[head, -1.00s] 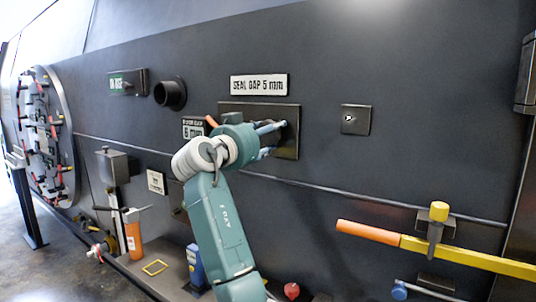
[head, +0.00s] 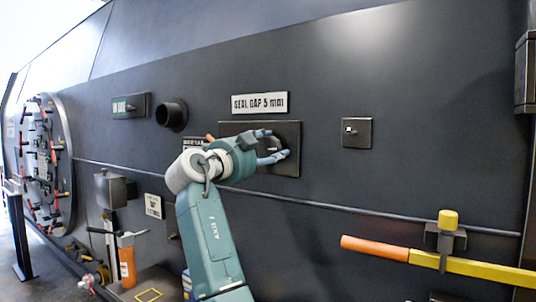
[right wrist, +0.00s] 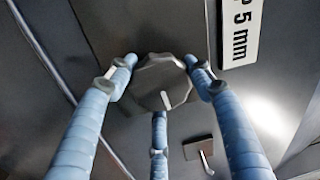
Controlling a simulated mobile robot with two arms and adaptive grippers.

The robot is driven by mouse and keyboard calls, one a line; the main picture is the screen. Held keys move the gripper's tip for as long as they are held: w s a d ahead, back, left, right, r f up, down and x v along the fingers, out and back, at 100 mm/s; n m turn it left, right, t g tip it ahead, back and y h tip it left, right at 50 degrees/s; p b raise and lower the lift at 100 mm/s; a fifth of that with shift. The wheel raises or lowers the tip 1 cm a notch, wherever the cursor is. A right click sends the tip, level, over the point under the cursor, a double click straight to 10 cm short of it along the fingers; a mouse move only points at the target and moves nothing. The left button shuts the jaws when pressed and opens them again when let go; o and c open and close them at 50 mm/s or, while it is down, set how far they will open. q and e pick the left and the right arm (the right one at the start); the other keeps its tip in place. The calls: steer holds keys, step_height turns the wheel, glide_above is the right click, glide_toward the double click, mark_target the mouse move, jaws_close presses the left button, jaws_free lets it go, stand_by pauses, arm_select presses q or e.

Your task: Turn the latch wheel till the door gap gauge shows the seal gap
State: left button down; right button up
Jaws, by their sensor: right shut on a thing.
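The latch wheel is a small dark, many-sided knob (right wrist: 163,82) with a white mark on its face, in the middle of the right wrist view. It is on a dark square plate (head: 290,167) in the head view, where the fingers partly cover it. My right gripper (head: 268,146) has its blue fingers closed around the wheel's rim; they also show in the right wrist view (right wrist: 160,88). A white sign reading "SEAL GAP 5 mm" (head: 260,103) is above the plate. The small gauge panel (head: 194,141) left of the plate is mostly hidden by my arm, its reading not visible. My left gripper is out of view.
A yellow bar with an orange handle (head: 385,249) sticks out at the lower right. A black pipe stub (head: 172,114) and a green-labelled panel (head: 130,106) are at the upper left. A round door (head: 43,165) with several handles is at far left.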

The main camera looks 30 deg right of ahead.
steer(key=shift+s+r+m, duration=0.1)
steer(key=shift+r+m, duration=0.05)
steer(key=shift+m, duration=0.65)
steer(key=o, duration=0.9)
steer(key=shift+d, duration=0.1)
steer(key=shift+o, duration=1.4)
steer(key=shift+s, duration=0.2)
steer(key=shift+a, duration=0.2)
steer(key=v, duration=1.1)
steer(key=shift+s+a, duration=0.15)
steer(key=shift+a, duration=0.1)
